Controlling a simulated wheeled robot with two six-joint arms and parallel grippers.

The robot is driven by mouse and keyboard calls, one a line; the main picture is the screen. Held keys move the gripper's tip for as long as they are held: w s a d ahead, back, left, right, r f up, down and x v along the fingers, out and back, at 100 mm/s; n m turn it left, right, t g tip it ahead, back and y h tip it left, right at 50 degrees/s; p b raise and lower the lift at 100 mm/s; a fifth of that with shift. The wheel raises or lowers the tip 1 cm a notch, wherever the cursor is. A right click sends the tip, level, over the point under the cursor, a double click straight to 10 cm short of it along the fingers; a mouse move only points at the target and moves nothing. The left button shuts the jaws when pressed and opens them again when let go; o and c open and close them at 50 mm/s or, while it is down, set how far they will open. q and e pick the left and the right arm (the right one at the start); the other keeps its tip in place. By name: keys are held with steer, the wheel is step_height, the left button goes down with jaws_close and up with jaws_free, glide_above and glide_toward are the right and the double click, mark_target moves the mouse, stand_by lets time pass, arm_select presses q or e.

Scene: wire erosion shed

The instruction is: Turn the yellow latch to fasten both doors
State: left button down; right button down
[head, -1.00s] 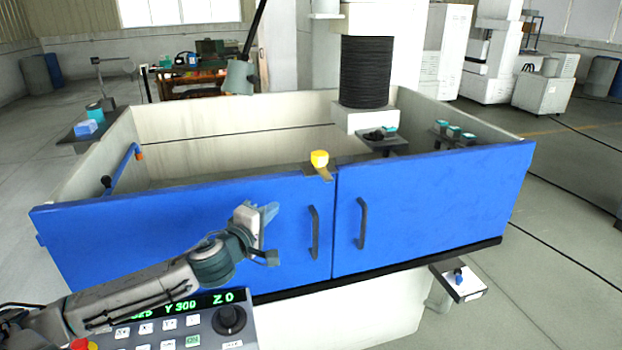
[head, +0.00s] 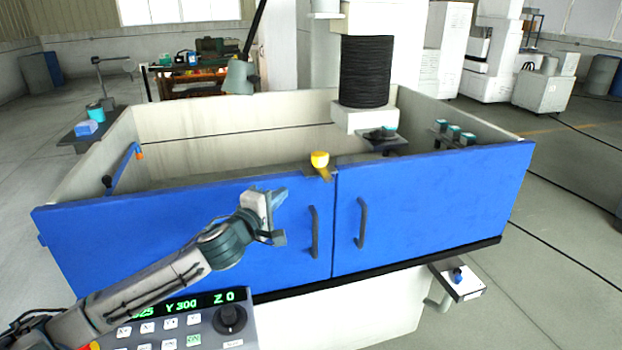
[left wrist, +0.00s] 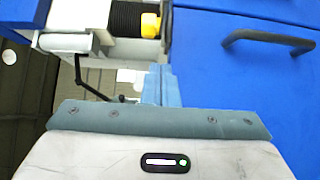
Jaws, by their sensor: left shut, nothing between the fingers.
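The yellow latch (head: 320,160) sits on a small bracket at the top edge of the doors, by the seam. It also shows in the left wrist view (left wrist: 150,26), beyond my fingers. The left blue door (head: 150,235) and the right blue door (head: 435,205) stand in line, their edges meeting at a narrow seam. Each has a dark vertical handle near the seam. My left gripper (head: 280,196) is shut and empty, in front of the left door, left of and below the latch and apart from it. My right gripper is not in view.
A control panel (head: 185,325) with a green display and a dark knob stands at the lower left, near my left arm. The open-topped tank (head: 230,125) lies behind the doors. A dark column (head: 367,72) rises inside it. A small shelf (head: 460,280) juts out at lower right.

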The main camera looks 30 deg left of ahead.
arm_select(q)
steer(key=p, duration=0.4)
glide_toward(319, 173)
steer(key=w+a, duration=0.2)
steer(key=a, duration=0.1)
steer(key=shift+w+d+r+p, duration=0.1)
steer(key=shift+w+d+p, duration=0.5)
steer(key=shift+w, duration=0.35)
steer(key=shift+w+d+r+p, duration=0.1)
steer(key=shift+w+d+p, duration=0.5)
steer(key=shift+w, duration=0.35)
steer(key=shift+f+b, duration=0.1)
steer(key=shift+b, duration=0.2)
